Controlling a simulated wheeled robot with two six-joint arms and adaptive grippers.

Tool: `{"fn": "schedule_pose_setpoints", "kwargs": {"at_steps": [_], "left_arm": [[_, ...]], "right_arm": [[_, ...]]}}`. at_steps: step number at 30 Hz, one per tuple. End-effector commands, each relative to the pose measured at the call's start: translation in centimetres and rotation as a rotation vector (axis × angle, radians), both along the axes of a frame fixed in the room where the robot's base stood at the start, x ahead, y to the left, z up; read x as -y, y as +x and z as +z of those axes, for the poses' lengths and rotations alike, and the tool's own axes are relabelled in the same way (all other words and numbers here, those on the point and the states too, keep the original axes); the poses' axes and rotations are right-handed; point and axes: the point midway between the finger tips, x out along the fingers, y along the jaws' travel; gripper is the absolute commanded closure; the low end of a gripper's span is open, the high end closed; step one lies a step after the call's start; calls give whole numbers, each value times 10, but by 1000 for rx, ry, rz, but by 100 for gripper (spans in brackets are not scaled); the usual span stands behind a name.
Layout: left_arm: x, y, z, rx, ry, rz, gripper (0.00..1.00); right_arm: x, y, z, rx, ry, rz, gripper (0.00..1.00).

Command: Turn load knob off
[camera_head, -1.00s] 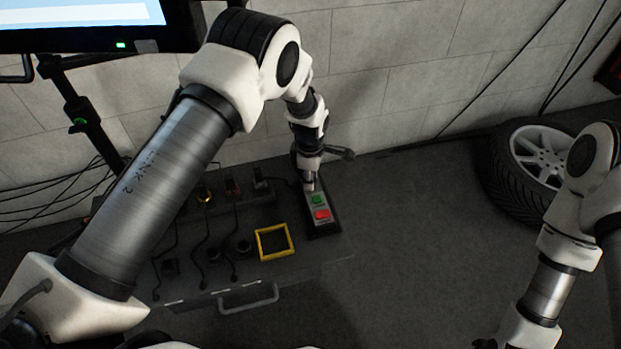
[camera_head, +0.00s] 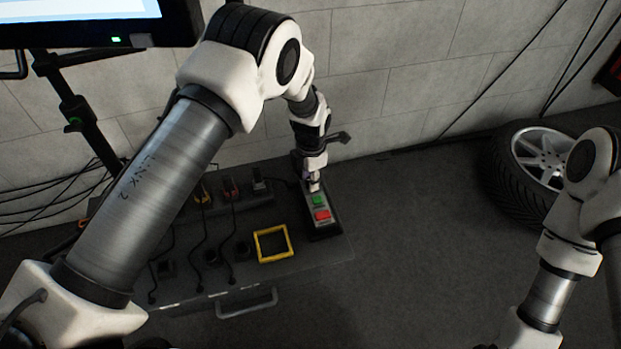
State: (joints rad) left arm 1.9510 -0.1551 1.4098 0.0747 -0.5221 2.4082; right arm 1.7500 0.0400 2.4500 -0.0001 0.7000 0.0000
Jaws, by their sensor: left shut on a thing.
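A narrow dark control box (camera_head: 325,231) with a green button (camera_head: 317,201) and a red button (camera_head: 322,215) stands at the right end of the bench. My left gripper (camera_head: 313,186) points down at the far end of this box, just behind the green button. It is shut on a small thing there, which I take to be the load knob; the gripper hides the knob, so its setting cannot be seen. My right arm (camera_head: 550,290) hangs at the right edge, and its gripper is out of view.
A yellow square frame (camera_head: 273,244) lies on the dark bench left of the control box. Cables and connectors (camera_head: 204,196) are to its left, and a handle (camera_head: 247,304) is at the front. A monitor (camera_head: 95,22) stands upper left; a wheel (camera_head: 541,158) lies right. The floor between is clear.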

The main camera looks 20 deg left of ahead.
Motion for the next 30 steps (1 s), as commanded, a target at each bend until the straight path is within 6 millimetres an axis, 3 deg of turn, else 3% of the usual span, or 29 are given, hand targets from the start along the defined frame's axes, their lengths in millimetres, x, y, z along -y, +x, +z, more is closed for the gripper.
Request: {"fn": "schedule_pose_setpoints", "kwargs": {"at_steps": [12,13,15,25,30], "left_arm": [[0,0,1,0,0,10,100],[0,0,1,0,0,10,66],[0,0,0,0,0,10,44],[0,0,3,0,0,9,44],[1,0,28,3,0,9,44]], "right_arm": [[0,0,0,0,0,0,100],[0,0,0,0,0,0,100],[0,0,0,0,0,0,100],[0,0,0,0,0,0,100],[0,0,0,0,0,0,100]]}}
